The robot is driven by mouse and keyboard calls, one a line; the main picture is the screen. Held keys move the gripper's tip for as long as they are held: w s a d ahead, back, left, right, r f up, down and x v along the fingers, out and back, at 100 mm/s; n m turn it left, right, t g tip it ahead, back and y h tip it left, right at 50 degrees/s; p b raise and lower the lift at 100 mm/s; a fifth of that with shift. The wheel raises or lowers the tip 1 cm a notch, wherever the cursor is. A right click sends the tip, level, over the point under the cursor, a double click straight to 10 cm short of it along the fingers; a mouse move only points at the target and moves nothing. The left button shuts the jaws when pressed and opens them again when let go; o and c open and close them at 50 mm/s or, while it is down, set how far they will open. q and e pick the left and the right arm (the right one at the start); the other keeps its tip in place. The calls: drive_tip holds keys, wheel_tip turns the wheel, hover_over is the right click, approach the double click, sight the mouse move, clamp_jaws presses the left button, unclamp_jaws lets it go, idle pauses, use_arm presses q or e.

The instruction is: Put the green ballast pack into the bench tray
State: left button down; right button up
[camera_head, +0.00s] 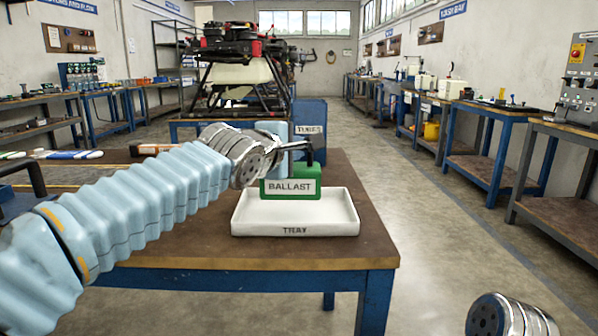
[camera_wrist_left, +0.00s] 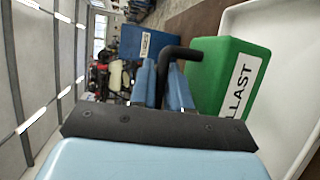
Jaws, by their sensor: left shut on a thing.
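The green ballast pack (camera_head: 290,188), with a white BALLAST label and a black handle, is upright at the back part of the white bench tray (camera_head: 295,229). It also shows in the left wrist view (camera_wrist_left: 211,78), beside the tray's white wall (camera_wrist_left: 296,40). My left gripper (camera_head: 298,146) is shut on the black handle; its blue fingers (camera_wrist_left: 162,82) sit around the handle in the left wrist view. I cannot tell whether the pack's underside touches the tray floor. My right gripper is out of view; only a metal wrist part of mine shows at the lower right.
The tray stands on a brown-topped blue bench (camera_head: 220,250) near its right edge. A blue TUBES bin (camera_head: 310,120) is behind it, and a large drone (camera_head: 238,65) stands further back. Bottles and small items lie at the left. The floor at right is clear.

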sight(299, 165)
use_arm(q)
drive_tip(key=shift+w+d+f, duration=0.2)
drive_tip(key=shift+d+f, duration=0.15)
drive_tip(key=shift+f, duration=0.05)
drive_tip(key=f, duration=0.1)
drive_tip(key=f+b, duration=0.1)
drive_tip(key=shift+w+d+f, duration=0.15)
drive_tip(key=shift+d+f, duration=0.05)
drive_tip(key=shift+f, duration=0.55)
drive_tip(key=shift+f+b, duration=0.15)
drive_tip(key=shift+b, duration=0.2)
drive_tip(key=c, duration=1.1)
unclamp_jaws()
